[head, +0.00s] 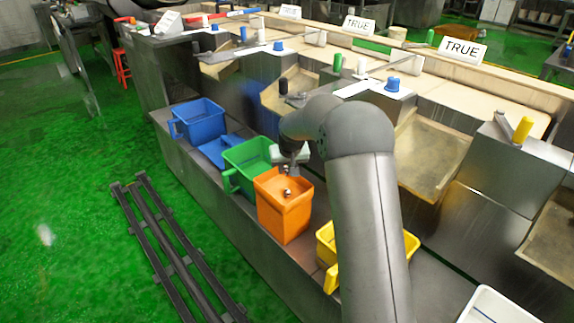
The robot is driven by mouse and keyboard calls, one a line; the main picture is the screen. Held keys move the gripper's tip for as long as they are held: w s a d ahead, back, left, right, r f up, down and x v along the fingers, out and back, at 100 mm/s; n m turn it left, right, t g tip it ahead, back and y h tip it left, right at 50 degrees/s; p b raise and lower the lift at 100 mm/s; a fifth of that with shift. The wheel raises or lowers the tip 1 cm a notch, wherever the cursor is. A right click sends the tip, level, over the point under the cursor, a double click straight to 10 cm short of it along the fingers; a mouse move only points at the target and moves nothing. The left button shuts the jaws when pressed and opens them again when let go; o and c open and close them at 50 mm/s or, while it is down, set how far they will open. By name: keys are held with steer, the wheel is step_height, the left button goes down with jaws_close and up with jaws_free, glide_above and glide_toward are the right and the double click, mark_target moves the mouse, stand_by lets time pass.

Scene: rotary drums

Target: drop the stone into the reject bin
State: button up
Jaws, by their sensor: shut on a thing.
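My gripper (288,184) points down over the open mouth of the orange bin (284,222). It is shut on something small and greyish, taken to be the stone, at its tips. The stone's shape is too small to make out, and the gripper partly hides it. I cannot tell whether the tips are above the rim or slightly inside it. No label shows which bin is the reject bin. A green bin (240,163) stands just behind the orange one, and a yellow bin (327,238) stands to its right, partly hidden by my arm.
A blue bin (201,121) stands farther back on the same ledge, with a flat blue piece (220,150) beside it. A white tray (490,308) is at the lower right. Metal chutes and signs reading TRUE (462,50) line the counter. Dark rails (165,245) lie on the green floor.

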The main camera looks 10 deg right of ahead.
steer(key=o, duration=1.1)
steer(key=shift+c, duration=0.2)
steer(key=v, duration=1.7)
steer(key=s+a+g+p, duration=0.1)
steer(key=s+g+p, duration=0.3)
steer(key=s, duration=3.4)
steer(key=p, duration=0.5)
steer(key=shift+s+r+p, duration=0.15)
steer(key=shift+r+p, duration=0.15)
steer(key=shift+p, duration=0.1)
